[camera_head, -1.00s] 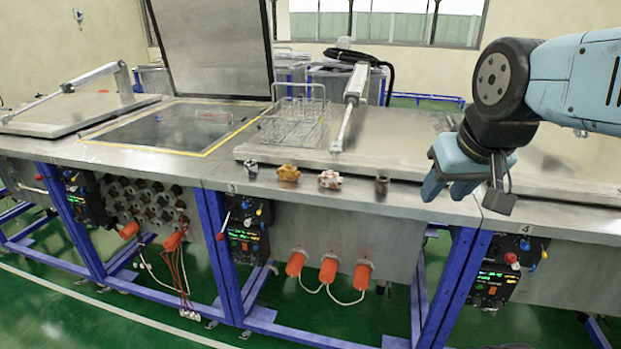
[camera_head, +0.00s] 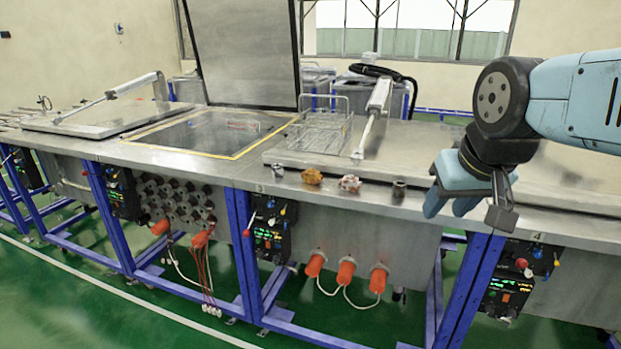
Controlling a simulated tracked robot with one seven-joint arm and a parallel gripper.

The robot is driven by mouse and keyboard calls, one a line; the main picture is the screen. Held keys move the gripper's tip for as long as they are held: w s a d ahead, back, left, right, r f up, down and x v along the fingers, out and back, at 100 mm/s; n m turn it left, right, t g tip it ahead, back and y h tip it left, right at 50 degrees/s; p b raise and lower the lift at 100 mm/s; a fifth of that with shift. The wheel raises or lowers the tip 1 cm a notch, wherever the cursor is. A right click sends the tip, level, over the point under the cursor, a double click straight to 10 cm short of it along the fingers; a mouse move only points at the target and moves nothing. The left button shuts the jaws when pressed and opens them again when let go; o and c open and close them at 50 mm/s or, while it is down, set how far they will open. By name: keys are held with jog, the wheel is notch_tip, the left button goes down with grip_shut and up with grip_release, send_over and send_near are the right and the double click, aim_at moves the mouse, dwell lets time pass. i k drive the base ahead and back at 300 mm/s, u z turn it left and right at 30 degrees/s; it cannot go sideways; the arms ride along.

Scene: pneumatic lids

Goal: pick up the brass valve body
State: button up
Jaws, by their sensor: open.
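The brass valve body (camera_head: 312,176) is a small golden-brown lump on the front ledge of the steel bench, in front of the closed lid. It stands in a row of small parts, between a dark grey part on its left and a pale reddish part on its right. My gripper (camera_head: 455,200) is open and empty, with blue fingers pointing down. It hangs at the right over the bench's front edge, well to the right of the brass valve body and apart from it.
A small dark part (camera_head: 278,171), a pale reddish part (camera_head: 349,183) and a dark cylinder (camera_head: 398,189) share the ledge. A wire basket (camera_head: 322,132) and a pneumatic cylinder (camera_head: 374,115) lie on the closed lid. An open lid (camera_head: 243,50) stands upright behind the framed tank opening (camera_head: 200,131).

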aim_at(310, 176)
jog(key=i, duration=0.85)
jog(key=z, duration=0.2)
jog(key=k, duration=0.75)
jog(key=u, duration=0.25)
jog(key=i, duration=0.75)
jog(key=z, duration=0.1)
